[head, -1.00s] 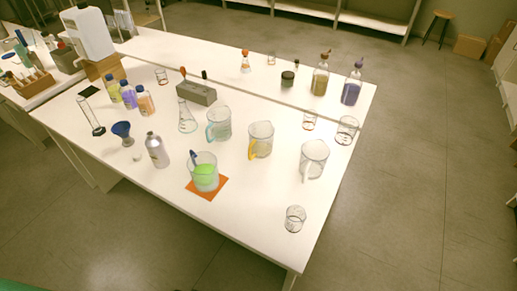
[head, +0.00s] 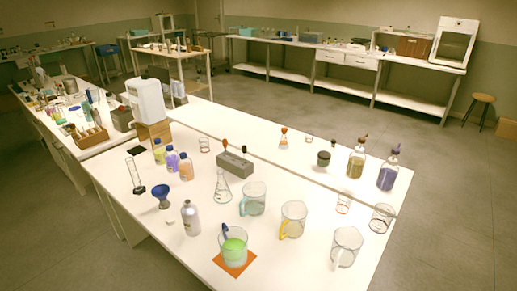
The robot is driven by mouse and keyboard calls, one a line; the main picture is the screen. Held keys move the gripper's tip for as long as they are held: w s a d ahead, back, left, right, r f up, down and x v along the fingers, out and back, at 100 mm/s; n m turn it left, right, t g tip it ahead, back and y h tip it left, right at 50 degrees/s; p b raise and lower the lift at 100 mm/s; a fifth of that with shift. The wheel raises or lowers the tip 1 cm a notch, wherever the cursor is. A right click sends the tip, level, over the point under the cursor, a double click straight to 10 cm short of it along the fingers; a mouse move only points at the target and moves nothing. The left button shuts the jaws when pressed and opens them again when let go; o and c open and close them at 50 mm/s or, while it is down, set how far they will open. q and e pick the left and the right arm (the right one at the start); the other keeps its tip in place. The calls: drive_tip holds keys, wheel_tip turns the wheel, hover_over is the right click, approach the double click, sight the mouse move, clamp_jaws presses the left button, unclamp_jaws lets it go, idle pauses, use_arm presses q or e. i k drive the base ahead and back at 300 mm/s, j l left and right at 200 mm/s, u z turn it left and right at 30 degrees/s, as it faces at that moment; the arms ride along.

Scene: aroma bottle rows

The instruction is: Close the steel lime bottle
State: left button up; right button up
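A silver steel bottle (head: 191,217) stands upright on the white table, towards its front left edge. Its neck is narrow, and the picture is too small to tell whether a cap sits on it. A small pale round piece (head: 170,221) lies on the table just left of the bottle, apart from it; it may be a cap. A beaker of green liquid (head: 233,246) stands on an orange mat (head: 233,271) to the right of the bottle. Neither of my grippers is in view.
A blue funnel (head: 162,194) stands behind and left of the bottle. Colored bottles (head: 172,160) stand further back. A clear conical flask (head: 222,189) and jugs (head: 293,220) stand to the right. Bare table surrounds the steel bottle closely.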

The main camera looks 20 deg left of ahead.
sight(190, 214)
drive_tip(key=u, duration=1.25)
drive_tip(key=z, duration=0.25)
drive_tip(key=i+j+z, duration=0.2)
drive_tip(key=z, duration=0.15)
drive_tip(key=i+j+z, duration=0.1)
drive_tip(key=j+z, duration=0.2)
drive_tip(key=j, duration=0.15)
drive_tip(key=i+j+z, duration=0.1)
drive_tip(key=j+z, duration=0.25)
drive_tip(key=i+j, duration=0.1)
drive_tip(key=j, duration=0.45)
drive_tip(key=i+j+z, duration=0.1)
drive_tip(key=j, duration=0.5)
drive_tip(key=i+j, duration=0.1)
drive_tip(key=j, duration=0.45)
